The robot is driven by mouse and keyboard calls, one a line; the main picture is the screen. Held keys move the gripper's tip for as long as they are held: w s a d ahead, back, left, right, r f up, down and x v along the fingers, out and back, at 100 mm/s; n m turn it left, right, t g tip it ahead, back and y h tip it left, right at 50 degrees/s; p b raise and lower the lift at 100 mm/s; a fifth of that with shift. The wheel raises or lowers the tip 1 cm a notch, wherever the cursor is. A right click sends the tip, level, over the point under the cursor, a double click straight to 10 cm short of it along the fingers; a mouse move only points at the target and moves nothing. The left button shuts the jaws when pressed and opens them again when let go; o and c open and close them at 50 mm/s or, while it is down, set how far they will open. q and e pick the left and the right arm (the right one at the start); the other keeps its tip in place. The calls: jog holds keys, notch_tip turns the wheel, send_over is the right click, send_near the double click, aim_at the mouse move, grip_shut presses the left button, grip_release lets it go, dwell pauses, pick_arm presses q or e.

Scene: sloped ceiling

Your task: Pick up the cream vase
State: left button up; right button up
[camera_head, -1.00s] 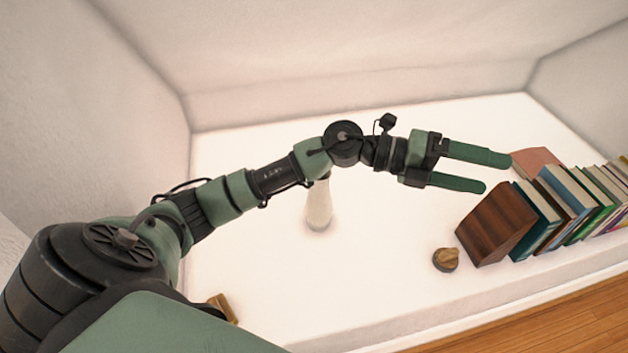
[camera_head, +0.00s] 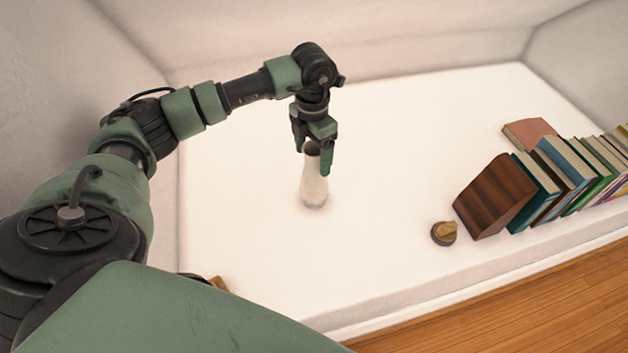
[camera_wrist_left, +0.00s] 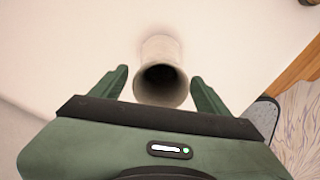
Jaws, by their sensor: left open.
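The cream vase (camera_head: 314,188) stands upright on the white surface (camera_head: 400,150) in the head view. My left gripper (camera_head: 312,160) points down at the vase's top, with its two green fingers on either side of the neck. In the left wrist view the vase (camera_wrist_left: 160,50) shows its dark round mouth between the open fingers (camera_wrist_left: 163,88), with a gap visible on each side. The far side of the vase is hidden. My right gripper is not in view.
A leaning brown wooden block (camera_head: 495,195) and a row of books (camera_head: 570,180) stand at the right. A small brown knob-like object (camera_head: 444,233) sits before them. A pinkish book (camera_head: 533,133) lies behind. The surface around the vase is clear.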

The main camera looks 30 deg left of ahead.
aim_at(314, 176)
pick_arm(q)
jog(key=f, duration=0.3)
jog(key=shift+w, duration=0.25)
jog(key=shift+d+f, duration=0.1)
jog(key=shift+f, duration=0.25)
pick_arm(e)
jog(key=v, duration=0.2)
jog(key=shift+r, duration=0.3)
pick_arm(q)
grip_shut()
jog(key=shift+r, duration=0.2)
